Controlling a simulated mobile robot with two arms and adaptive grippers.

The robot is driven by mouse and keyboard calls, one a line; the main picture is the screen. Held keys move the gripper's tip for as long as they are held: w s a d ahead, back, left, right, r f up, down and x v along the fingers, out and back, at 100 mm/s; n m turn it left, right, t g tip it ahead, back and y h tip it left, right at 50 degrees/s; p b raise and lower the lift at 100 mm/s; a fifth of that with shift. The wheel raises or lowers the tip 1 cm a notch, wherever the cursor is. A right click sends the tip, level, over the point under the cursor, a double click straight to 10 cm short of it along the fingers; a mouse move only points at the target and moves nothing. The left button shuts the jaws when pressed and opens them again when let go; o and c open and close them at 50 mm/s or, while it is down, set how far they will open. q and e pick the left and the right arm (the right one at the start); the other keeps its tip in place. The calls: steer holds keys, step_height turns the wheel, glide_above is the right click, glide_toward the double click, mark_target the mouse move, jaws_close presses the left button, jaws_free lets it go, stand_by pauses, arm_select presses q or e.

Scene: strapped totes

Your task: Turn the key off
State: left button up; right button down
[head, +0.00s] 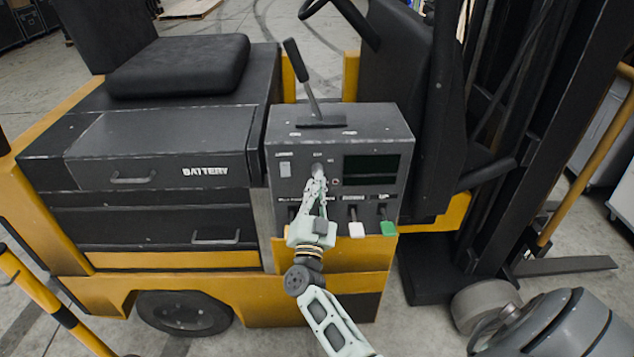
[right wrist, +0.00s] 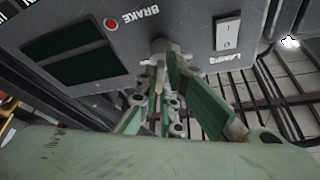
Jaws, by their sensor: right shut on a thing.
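The key (head: 318,171) sits in the upper middle of the dark control panel (head: 274,219) on the forklift's side, left of a dark screen. My right gripper (head: 317,181) reaches up to it from below and is shut on it. In the right wrist view the key (right wrist: 158,50) shows as a grey piece between the green fingers (right wrist: 160,75), at the panel face. The fingers hide most of the key, so its turn angle cannot be told. My left gripper is not in view.
A lamp switch (head: 285,169) is left of the key, and a red brake light (right wrist: 111,23) is close by. A black lever (head: 303,80) stands on top of the panel box. White and green handles (head: 388,228) stick out below the screen.

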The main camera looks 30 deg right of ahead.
steer(key=n+t+y+p, duration=0.1)
steer(key=n, duration=0.2)
steer(key=n+t+y, duration=0.1)
steer(key=n, duration=0.2)
steer(key=shift+d+n+t+p, duration=0.2)
steer(key=shift+n+t+p, duration=0.1)
steer(key=shift+n+p, duration=0.1)
steer(key=shift+n+y, duration=0.3)
steer(key=shift+y, duration=0.1)
steer(key=c, duration=1.9)
jaws_free()
steer(key=shift+s, duration=0.1)
steer(key=v, duration=1.2)
steer(key=shift+f, duration=0.1)
